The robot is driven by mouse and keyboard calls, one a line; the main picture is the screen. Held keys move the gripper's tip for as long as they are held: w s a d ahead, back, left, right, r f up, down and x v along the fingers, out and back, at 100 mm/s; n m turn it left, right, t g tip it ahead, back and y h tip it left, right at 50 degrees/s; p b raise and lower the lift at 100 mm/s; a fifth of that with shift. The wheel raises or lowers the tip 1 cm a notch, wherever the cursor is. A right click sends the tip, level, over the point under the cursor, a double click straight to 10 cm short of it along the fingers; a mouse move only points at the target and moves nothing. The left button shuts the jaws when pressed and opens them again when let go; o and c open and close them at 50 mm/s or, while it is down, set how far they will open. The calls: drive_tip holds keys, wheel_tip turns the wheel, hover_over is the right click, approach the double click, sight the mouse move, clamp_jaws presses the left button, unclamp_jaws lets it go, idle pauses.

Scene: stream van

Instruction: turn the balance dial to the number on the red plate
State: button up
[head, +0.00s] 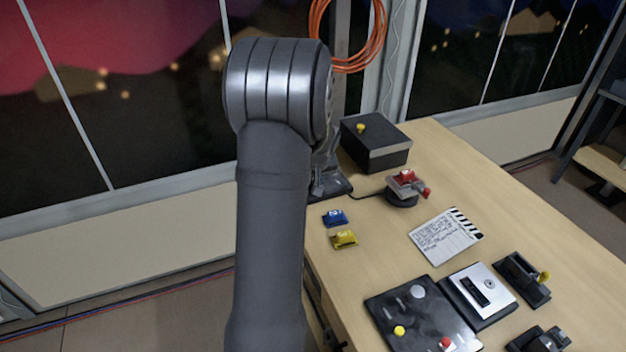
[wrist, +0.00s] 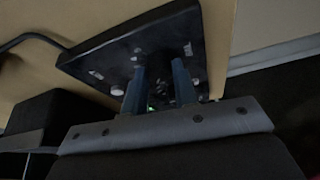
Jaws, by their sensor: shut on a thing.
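A dark panel (head: 336,188) at the table's left edge is mostly hidden behind my arm. The wrist view shows this black panel (wrist: 105,58) with several pale marks, too blurred to read. My gripper (wrist: 160,75) reaches down onto it, its two blue-grey fingers a little apart, closed on what appears to be the balance dial. The dial itself and its pointer are hidden between the fingers. In the head view my arm hides most of the gripper.
A black box (head: 375,152) with a yellow knob stands close behind the panel. A blue plate (head: 335,218), a yellow plate (head: 343,240) and a clapperboard (head: 445,237) lie nearer. A control panel (head: 385,308) and other black devices fill the front. The table's right side is clear.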

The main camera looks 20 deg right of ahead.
drive_tip(key=m+h, duration=0.1)
drive_tip(key=m, duration=0.2)
drive_tip(key=m+h, duration=0.1)
drive_tip(key=m, duration=0.2)
drive_tip(key=shift+w+a+g, duration=0.1)
drive_tip(key=shift+a+g, duration=0.05)
drive_tip(key=shift+g, duration=0.25)
drive_tip(key=m+g+h, duration=0.1)
drive_tip(key=m, duration=0.2)
drive_tip(key=m+g, duration=0.1)
drive_tip(key=m, duration=0.3)
drive_tip(key=shift+w+a+m+h, duration=0.1)
drive_tip(key=shift+w+m+h, duration=0.05)
drive_tip(key=shift+m+h, duration=0.2)
drive_tip(key=m+g, duration=0.2)
drive_tip(key=m, duration=0.2)
drive_tip(key=shift+w+m, duration=0.15)
drive_tip(key=shift+m, duration=0.1)
drive_tip(key=shift+m+g, duration=0.9)
drive_tip(key=shift+m, duration=1.3)
drive_tip(key=o, duration=1)
